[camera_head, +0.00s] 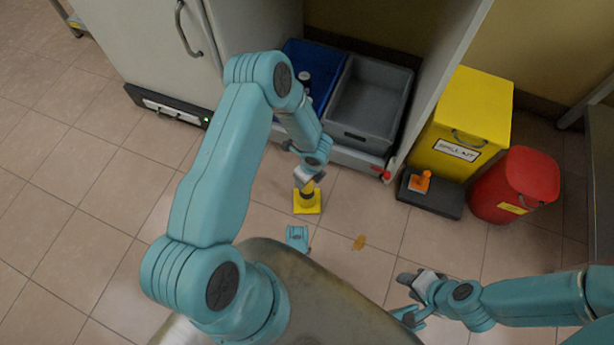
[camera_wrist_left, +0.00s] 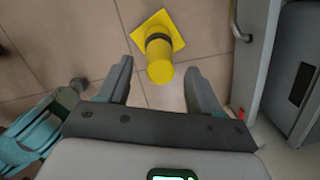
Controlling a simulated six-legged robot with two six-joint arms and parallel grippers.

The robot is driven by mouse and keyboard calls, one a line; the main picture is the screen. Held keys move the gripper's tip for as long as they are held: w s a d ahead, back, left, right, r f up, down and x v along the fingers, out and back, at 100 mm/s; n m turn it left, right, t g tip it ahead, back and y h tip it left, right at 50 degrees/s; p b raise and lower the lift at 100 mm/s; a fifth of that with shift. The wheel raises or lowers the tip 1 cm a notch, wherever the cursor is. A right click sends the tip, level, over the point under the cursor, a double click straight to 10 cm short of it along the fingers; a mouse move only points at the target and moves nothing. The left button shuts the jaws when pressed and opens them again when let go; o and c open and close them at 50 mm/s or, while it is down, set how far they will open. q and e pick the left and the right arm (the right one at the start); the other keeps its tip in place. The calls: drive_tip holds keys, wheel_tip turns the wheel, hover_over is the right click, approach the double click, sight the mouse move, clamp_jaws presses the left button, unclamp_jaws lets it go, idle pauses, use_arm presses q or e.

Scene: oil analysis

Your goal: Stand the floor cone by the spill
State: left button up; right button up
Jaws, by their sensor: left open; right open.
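The yellow floor cone (camera_head: 307,203), with a square base and a dark band, stands upright on the tiles; it also shows in the left wrist view (camera_wrist_left: 159,58). A small orange-brown spill (camera_head: 359,242) lies on the floor to the right of the cone and nearer me. My left gripper (camera_wrist_left: 158,70) is open, with its fingers either side of the cone's tip; I cannot tell whether they touch it. In the head view my left wrist partly covers the cone's top. My right gripper (camera_head: 409,297) is open and empty, low at the right of the spill.
A grey cabinet, a blue crate (camera_head: 317,58) and a grey crate (camera_head: 369,95) on a low shelf stand behind the cone. A yellow spill kit bin (camera_head: 478,105), a red bin (camera_head: 516,187) and an orange item (camera_head: 420,182) stand at right. Floor around the spill is clear.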

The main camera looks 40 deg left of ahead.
use_arm(q)
wheel_tip(320, 180, up, 9)
drive_tip(key=d+p, duration=0.1)
drive_tip(key=p, duration=0.2)
drive_tip(key=s+d+r+n+h, duration=0.2)
drive_tip(key=s+d+n, duration=0.4)
drive_tip(key=n, duration=0.5)
drive_tip(key=s+d+r+n+h, duration=0.2)
drive_tip(key=s+d+n, duration=0.5)
drive_tip(key=n, duration=0.4)
drive_tip(key=shift+s+r+h, duration=0.35)
drive_tip(key=shift+s+h, duration=0.15)
drive_tip(key=shift+h, duration=0.4)
use_arm(e)
drive_tip(key=r, duration=0.3)
drive_tip(key=shift+s+a+r, duration=0.35)
drive_tip(key=shift+s+a, duration=0.05)
use_arm(q)
wheel_tip(320, 180, up, 29)
drive_tip(key=p, duration=3)
drive_tip(key=shift+s+d+r, duration=0.2)
drive_tip(key=shift+s+d, duration=0.05)
use_arm(e)
wheel_tip(320, 180, up, 29)
drive_tip(key=shift+s+a+r+n+g, duration=0.2)
drive_tip(key=shift+s+a+n+g, duration=0.05)
drive_tip(key=shift+n+g, duration=0.05)
